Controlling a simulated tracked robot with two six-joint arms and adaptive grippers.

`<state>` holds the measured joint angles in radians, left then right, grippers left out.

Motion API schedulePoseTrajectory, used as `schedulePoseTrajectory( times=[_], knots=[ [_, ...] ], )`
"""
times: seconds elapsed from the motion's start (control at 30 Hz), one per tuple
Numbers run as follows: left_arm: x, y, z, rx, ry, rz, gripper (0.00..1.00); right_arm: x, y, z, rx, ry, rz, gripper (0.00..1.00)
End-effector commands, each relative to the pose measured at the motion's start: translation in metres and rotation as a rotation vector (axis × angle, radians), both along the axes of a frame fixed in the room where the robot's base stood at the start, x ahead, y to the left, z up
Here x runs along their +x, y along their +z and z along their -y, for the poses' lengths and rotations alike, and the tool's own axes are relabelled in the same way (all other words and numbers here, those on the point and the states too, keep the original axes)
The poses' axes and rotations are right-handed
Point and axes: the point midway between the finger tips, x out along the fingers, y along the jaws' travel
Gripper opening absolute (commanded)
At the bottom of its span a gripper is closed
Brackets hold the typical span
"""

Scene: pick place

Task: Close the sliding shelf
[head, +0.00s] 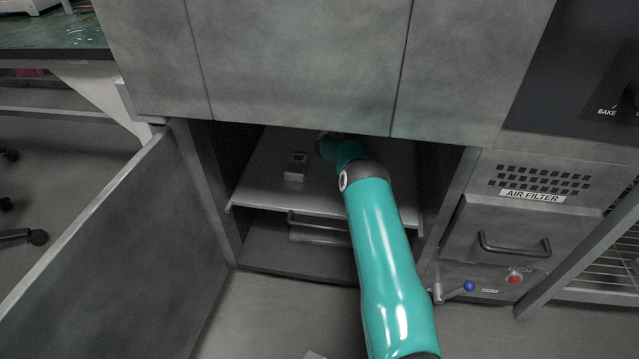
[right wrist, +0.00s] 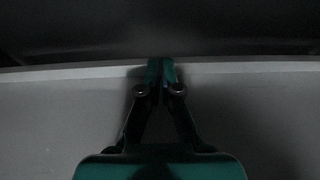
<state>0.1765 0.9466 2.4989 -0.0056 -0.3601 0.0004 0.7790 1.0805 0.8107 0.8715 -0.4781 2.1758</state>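The sliding shelf (head: 265,190) is a flat grey tray inside the open cabinet, its front edge showing near the cabinet's mouth. A small grey box with a green display (head: 296,168) stands on it. My right arm reaches in over the shelf, and its gripper is hidden under the cabinet's upper panel in the head view. In the right wrist view my right gripper (right wrist: 160,68) has its fingertips together at a pale straight edge (right wrist: 60,71). Nothing is visible between them; whether they touch the edge is unclear. My left gripper is out of view.
A hinged door (head: 120,250) stands open at the left. A dark handle (head: 320,222) sits below the shelf's front edge. At the right are the air filter panel (head: 520,200), its handle and a blue-knobbed lever (head: 468,286). The floor in front is mostly clear.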

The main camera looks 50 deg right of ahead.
Motion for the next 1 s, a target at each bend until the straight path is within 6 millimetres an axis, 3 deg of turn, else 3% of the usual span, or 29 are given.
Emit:
schedulePoseTrajectory(
  times=[0.03, 0.47, 1.0],
  knots=[
    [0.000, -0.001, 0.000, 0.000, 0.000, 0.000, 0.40, 0.003, 0.009, 0.002, -0.014, 0.007, 0.008, 0.00],
    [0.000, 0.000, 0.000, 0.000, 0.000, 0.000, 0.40, 0.003, 0.012, -0.010, -0.012, 0.011, 0.004, 0.00],
    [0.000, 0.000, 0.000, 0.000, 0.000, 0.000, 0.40, -0.023, 0.026, -0.056, -0.006, 0.004, 0.005, 0.00]
  ],
)
